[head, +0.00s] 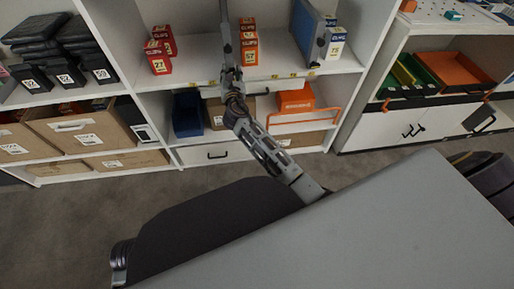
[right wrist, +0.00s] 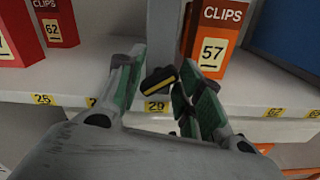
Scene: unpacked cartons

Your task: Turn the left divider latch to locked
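In the right wrist view a small dark latch (right wrist: 160,79) with a yellow stripe sits at the lower front of a grey upright divider (right wrist: 164,30). The latch lies nearly level, slightly tilted. My right gripper (right wrist: 165,85) is open, with one finger on each side of the latch. A gap shows at the left finger; I cannot tell whether the right finger touches it. In the head view my right gripper (head: 231,76) is at the front edge of the middle shelf, before the divider (head: 225,12), and hides the latch. My left gripper is not in view.
An orange CLIPS box (right wrist: 214,38) numbered 57 stands just right of the divider; red boxes (right wrist: 55,22) stand left. The shelf edge (right wrist: 60,99) has yellow number labels. Below are a blue bin (head: 187,115) and an orange box (head: 297,101).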

